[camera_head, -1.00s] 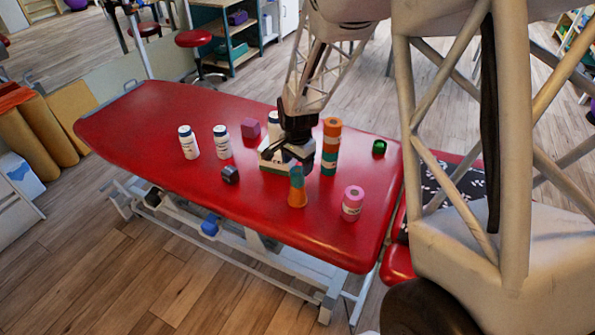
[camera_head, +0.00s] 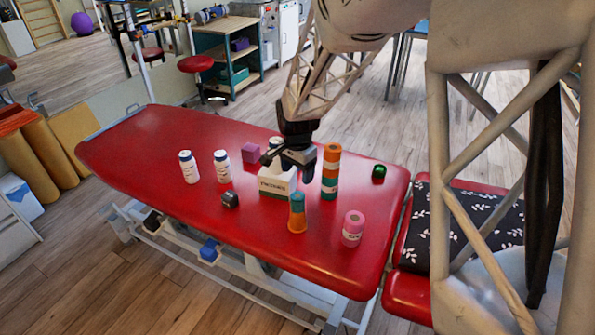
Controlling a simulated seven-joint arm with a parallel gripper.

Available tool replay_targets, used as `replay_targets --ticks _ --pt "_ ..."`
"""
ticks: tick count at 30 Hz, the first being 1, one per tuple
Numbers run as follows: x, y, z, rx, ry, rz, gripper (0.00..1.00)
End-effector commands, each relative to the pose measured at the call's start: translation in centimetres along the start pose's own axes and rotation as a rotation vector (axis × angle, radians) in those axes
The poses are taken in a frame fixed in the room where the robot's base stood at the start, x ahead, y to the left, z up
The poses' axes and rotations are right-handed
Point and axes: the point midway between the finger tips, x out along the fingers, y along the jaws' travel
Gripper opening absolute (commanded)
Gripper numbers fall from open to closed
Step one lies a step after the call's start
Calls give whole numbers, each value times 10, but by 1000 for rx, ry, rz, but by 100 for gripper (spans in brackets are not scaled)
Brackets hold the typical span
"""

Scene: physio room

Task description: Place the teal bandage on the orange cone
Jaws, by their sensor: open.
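The orange cone (camera_head: 297,225) stands upright on the red treatment table (camera_head: 180,130), towards its near right part. A teal roll, the bandage (camera_head: 297,203), sits upright on top of the cone. My gripper (camera_head: 300,175) is open and empty. It is above and just behind the teal roll, in front of the white box, with a visible gap to the roll.
A white box (camera_head: 275,186) stands behind the cone. A tall stack of orange and green rolls (camera_head: 331,170) is close to its right. A pink roll (camera_head: 352,228), a dark small roll (camera_head: 230,200), white bottles (camera_head: 189,167) and a purple cube (camera_head: 251,152) stand around. The table's left part is clear.

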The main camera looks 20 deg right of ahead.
Motion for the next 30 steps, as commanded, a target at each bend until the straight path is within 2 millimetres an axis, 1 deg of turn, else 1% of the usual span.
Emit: replay_targets --ticks 8,13,17,20,24,30 --pt "-1 1 1 -3 1 -1 73" --pt "-12 7 7 -37 5 -7 73" --pt "-31 18 17 -97 15 -20 73" --pt "-50 32 29 -161 25 -31 73" --pt "-79 55 48 -270 44 -49 73" --pt "-114 92 78 -431 73 -70 73"
